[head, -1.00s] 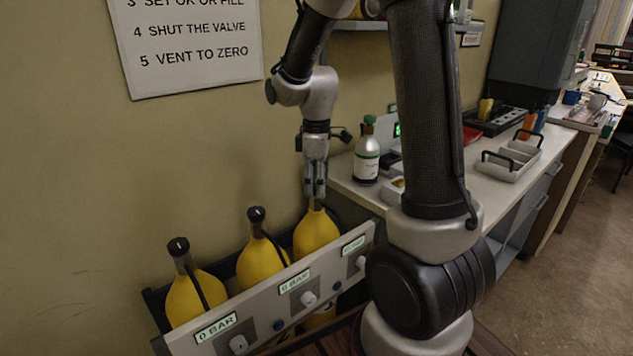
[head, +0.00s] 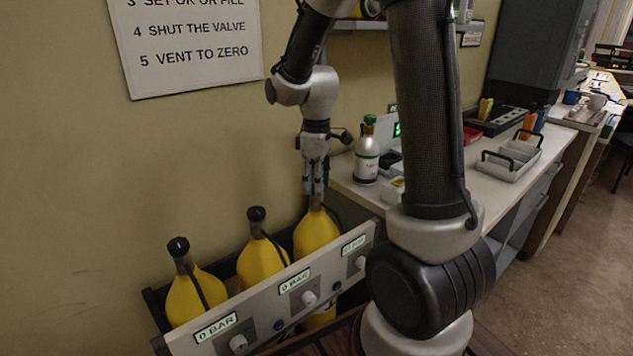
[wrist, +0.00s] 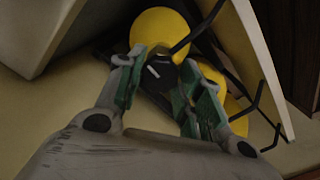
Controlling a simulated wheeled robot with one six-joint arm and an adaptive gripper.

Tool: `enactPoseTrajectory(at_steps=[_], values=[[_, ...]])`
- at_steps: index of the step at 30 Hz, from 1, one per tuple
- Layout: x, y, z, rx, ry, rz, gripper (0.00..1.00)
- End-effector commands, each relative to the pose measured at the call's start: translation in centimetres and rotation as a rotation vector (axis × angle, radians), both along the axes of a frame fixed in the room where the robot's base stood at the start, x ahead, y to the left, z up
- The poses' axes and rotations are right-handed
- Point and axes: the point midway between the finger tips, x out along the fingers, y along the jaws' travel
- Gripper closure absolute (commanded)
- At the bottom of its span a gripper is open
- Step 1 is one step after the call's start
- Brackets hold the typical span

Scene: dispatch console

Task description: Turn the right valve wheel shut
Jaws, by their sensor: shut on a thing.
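The right valve wheel (wrist: 160,73) is a dark knob with a white mark, on top of the right yellow cylinder (head: 316,232). In the head view my gripper (head: 314,192) points straight down over that cylinder and hides the wheel. In the wrist view my gripper (wrist: 157,92) has its two green-padded fingers on either side of the wheel, shut on it. The white mark on the wheel lies at a slant in the wrist view. The right gauge display (head: 354,245) is partly readable only.
Two more yellow cylinders with black valve wheels, the middle (head: 256,213) and the left (head: 178,245), stand in the same rack behind a grey panel (head: 262,318). The counter (head: 425,197) is to the right, with a green-capped bottle (head: 367,155) near my gripper. The wall is behind.

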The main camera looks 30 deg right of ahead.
Motion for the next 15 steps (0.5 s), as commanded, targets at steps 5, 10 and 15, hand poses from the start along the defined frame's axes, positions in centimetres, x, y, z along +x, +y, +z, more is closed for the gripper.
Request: enactPoseTrajectory(at_steps=[5,10,15], values=[[0.05,-0.01,0.05,0.000,-0.001,-0.158,0.88],[0.05,-0.01,0.05,0.000,-0.001,-0.321,0.88],[0.06,-0.01,0.06,0.000,-0.001,-0.482,0.88]])
